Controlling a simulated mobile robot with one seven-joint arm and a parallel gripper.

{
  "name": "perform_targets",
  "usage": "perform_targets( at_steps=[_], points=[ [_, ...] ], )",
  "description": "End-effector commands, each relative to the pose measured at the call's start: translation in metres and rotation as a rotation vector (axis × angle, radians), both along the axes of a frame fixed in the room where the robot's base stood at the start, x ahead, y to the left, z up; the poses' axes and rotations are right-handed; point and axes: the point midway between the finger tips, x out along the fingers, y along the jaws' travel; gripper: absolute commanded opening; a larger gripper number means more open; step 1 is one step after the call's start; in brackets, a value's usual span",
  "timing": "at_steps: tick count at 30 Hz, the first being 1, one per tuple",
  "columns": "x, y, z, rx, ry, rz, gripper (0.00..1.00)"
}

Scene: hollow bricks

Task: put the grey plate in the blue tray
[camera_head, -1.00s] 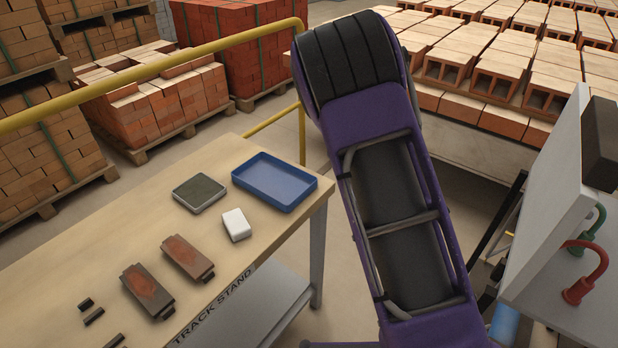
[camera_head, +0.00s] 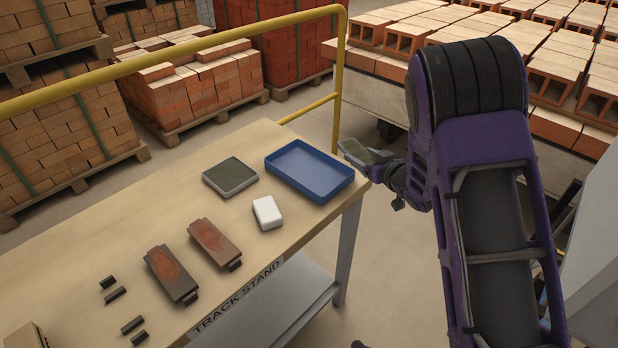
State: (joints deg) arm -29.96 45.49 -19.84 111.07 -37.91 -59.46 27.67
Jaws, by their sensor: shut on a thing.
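The blue tray (camera_head: 310,172) lies empty on the far right corner of the wooden table. My gripper (camera_head: 378,160) is just right of the tray, beyond the table's right edge. It is shut on a small flat grey piece (camera_head: 357,151), which looks like the grey plate. This piece is tilted and close to the tray's right corner; I cannot tell its exact height or gap. The fingertips are small and partly hidden by the piece and my wrist.
A dark-topped square pad with a grey rim (camera_head: 231,177) lies left of the tray. A white block (camera_head: 267,212) is in front of it. Two brown-red blocks (camera_head: 215,244) and several small dark bars lie nearer. A yellow rail (camera_head: 200,52) runs behind the table (camera_head: 140,235).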

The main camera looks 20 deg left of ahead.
Motion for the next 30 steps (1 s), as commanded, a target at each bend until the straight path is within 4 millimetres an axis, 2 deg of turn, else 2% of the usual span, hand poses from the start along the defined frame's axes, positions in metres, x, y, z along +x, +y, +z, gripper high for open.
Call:
perform_targets(
  at_steps=[1, 3, 6, 12, 16, 24, 30],
  points=[
    [0.004, 0.022, 0.001, 0.005, -0.011, 0.067, 0.00],
    [0.004, 0.048, 0.002, 0.005, -0.010, 0.154, 0.00],
    [0.004, 0.077, 0.004, 0.004, -0.008, 0.252, 0.00],
    [0.001, 0.110, 0.008, 0.003, -0.005, 0.367, 0.00],
    [0.000, 0.116, -0.003, 0.003, -0.001, 0.387, 0.00],
    [0.000, 0.116, -0.046, 0.003, -0.001, 0.389, 0.00],
    [0.000, 0.116, -0.057, 0.004, -0.003, 0.388, 0.00]
  ],
)
